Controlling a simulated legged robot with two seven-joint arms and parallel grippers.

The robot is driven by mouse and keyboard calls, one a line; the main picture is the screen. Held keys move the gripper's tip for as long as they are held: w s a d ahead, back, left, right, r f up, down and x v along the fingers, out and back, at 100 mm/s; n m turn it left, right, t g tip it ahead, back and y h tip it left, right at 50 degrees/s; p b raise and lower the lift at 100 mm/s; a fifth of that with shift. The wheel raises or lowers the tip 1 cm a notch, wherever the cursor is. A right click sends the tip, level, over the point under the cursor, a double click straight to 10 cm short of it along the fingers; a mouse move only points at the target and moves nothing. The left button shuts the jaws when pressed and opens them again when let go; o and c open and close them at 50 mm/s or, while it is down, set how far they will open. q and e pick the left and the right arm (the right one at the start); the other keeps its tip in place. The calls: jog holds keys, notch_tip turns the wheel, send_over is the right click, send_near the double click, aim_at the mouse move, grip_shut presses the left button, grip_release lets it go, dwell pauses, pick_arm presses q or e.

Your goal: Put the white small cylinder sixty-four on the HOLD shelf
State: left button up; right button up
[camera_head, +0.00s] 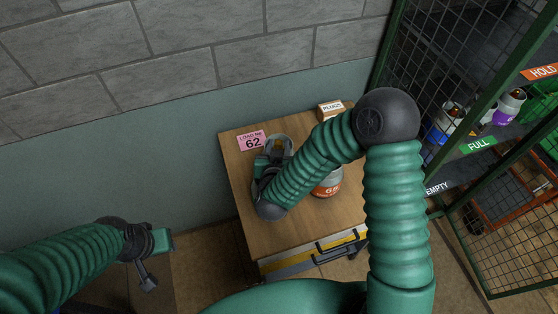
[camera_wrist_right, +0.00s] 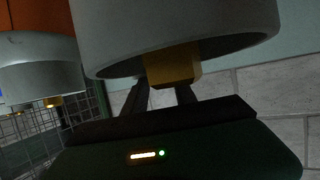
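My right gripper (camera_head: 270,168) is over the left part of the wooden table top, partly hidden by its own arm. A grey ring-like top (camera_head: 279,146) shows just behind it; its number is not visible. In the right wrist view a large pale grey collar (camera_wrist_right: 235,35) with a yellow block (camera_wrist_right: 172,65) fills the top. Two dark fingers (camera_wrist_right: 160,97) stand apart on either side of the block; their tips are hidden, so I cannot tell whether they grip it. My left gripper (camera_head: 158,260) is open and empty at lower left. The HOLD sign (camera_head: 541,72) is at upper right.
An orange-labelled cylinder 65 (camera_head: 328,183) stands close right of my right gripper. A PLUGS box (camera_head: 331,109) and a pink 62 card (camera_head: 251,142) are on the table (camera_head: 238,175). The mesh cage has FULL (camera_head: 478,146) and EMPTY (camera_head: 438,187) signs, with bottles by FULL.

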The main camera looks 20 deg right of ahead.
jog(key=shift+w+d+f, duration=0.2)
jog(key=shift+w+f, duration=0.05)
jog(key=shift+w, duration=0.3)
jog(key=shift+s+a, duration=0.1)
jog(key=shift+a, duration=0.05)
grip_shut()
jog(key=shift+r, duration=0.1)
dwell(0.7)
